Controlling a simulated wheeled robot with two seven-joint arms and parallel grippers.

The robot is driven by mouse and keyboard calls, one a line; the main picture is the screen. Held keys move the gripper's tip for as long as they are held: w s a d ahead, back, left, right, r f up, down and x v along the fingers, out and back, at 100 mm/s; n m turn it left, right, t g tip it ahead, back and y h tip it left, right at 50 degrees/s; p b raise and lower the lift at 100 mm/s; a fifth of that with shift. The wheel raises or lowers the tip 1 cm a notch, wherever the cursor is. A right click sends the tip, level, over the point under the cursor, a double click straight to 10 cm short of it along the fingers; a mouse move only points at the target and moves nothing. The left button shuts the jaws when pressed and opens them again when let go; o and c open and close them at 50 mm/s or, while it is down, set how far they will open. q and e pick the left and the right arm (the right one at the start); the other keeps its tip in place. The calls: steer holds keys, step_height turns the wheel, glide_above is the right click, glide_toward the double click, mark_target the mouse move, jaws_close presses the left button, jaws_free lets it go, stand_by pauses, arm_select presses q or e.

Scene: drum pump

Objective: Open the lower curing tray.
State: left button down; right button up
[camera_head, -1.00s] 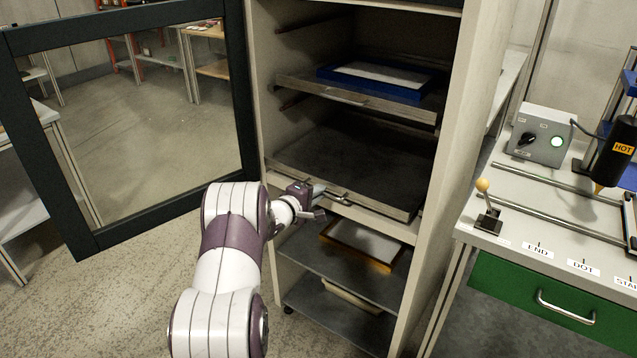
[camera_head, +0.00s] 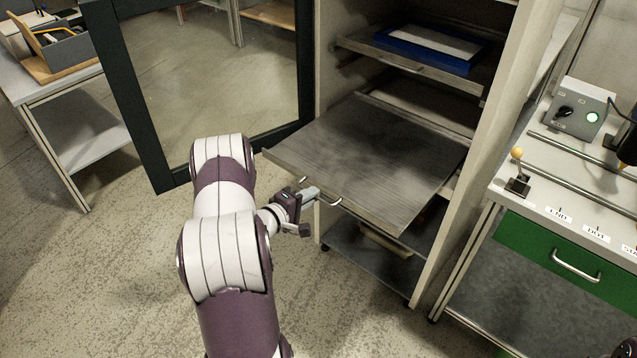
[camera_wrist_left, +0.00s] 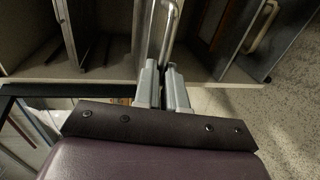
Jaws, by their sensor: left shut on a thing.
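The lower curing tray (camera_head: 370,160) is a flat grey tray that sticks well out of the front of the cabinet (camera_head: 325,60). It is bare. Its curved metal handle (camera_head: 322,194) is on the front edge. My left gripper (camera_head: 312,195) is at this front edge, shut on the handle. In the left wrist view the two grey fingers (camera_wrist_left: 163,88) close around the handle bar (camera_wrist_left: 170,30).
An upper tray (camera_head: 400,70) with a blue frame (camera_head: 430,48) sits above in the cabinet. The dark-framed glass door (camera_head: 150,110) stands open at left. A bench with a green drawer (camera_head: 545,255) stands at right.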

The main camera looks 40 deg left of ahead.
arm_select(q)
steer(key=shift+s, duration=0.25)
steer(key=c, duration=1.2)
jaws_free()
steer(key=v, duration=1.2)
steer(key=shift+s+r, duration=0.1)
steer(key=shift+s, duration=0.25)
